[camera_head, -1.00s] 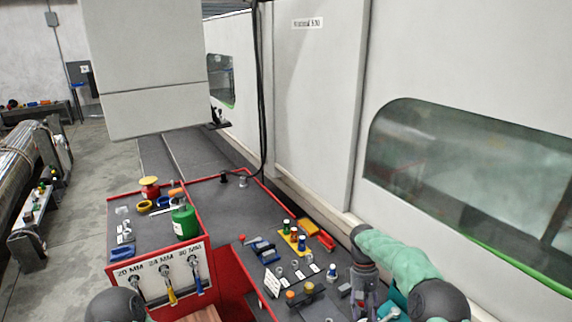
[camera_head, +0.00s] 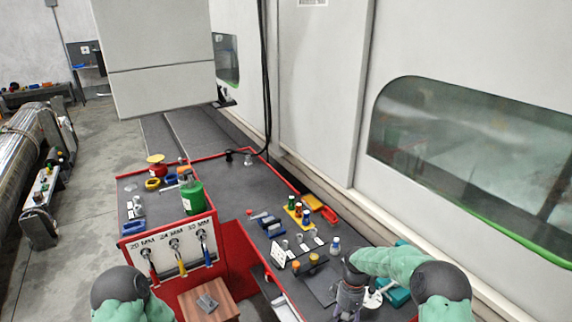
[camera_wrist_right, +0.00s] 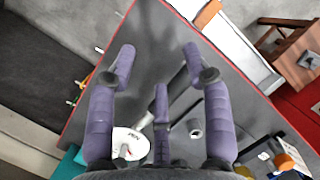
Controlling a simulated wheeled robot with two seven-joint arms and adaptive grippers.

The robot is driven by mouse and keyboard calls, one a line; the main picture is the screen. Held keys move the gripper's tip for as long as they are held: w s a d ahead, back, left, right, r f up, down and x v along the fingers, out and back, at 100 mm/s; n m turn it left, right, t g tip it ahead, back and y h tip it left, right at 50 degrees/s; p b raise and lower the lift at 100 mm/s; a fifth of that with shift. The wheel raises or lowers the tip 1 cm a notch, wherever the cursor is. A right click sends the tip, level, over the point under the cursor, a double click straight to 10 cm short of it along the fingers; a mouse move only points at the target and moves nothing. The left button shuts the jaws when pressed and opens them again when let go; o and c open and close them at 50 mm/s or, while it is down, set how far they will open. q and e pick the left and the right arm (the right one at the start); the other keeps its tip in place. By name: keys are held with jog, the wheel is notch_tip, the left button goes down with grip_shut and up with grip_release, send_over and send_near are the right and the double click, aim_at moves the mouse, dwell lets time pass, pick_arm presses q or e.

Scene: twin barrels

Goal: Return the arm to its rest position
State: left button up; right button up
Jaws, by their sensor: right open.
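My right arm (camera_head: 385,262) comes in from the lower right in the head view and bends down over the front of the bench (camera_head: 262,195). Its gripper (camera_head: 347,304) hangs low near the bottom edge, above the bench top. In the right wrist view the purple fingers of this gripper (camera_wrist_right: 158,64) are spread apart with nothing between the tips. The grey bench top (camera_wrist_right: 160,45) lies below them. Of my left arm only a rounded dark and green part (camera_head: 120,288) shows at lower left; its gripper is out of frame.
A white round item (camera_wrist_right: 130,142) and a small grey cylinder (camera_wrist_right: 195,128) lie close to the right fingers. Bottles (camera_head: 303,212), blocks and a green canister (camera_head: 191,195) stand on the bench. A wooden stool (camera_head: 208,300) stands in front. A machine wall (camera_head: 420,50) rises behind.

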jog(key=shift+t+y, duration=0.3)
jog(key=shift+y, duration=0.2)
jog(key=s+a+f, duration=0.2)
jog(key=s+f, duration=0.1)
jog(key=s+a+f, duration=0.1)
jog(key=f, duration=0.1)
jog(key=shift+s+a+f, duration=0.1)
jog(key=shift+s+f, duration=0.1)
jog(key=shift+s, duration=0.05)
jog(key=s+a+f+m+t+b, duration=0.1)
jog(key=s+a+f, duration=0.1)
jog(key=s, duration=0.5)
jog(key=s+a+f+m+t+y+b, duration=0.1)
jog(key=s+a+f+m, duration=0.1)
jog(key=s+f, duration=0.2)
jog(key=s+a+f+m+t+b, duration=0.1)
jog(key=s+f, duration=0.3)
jog(key=s, duration=0.6)
jog(key=shift+a+y+b, duration=0.4)
jog(key=shift+a+b, duration=0.05)
jog(key=shift+b, duration=0.05)
jog(key=shift+f, duration=0.1)
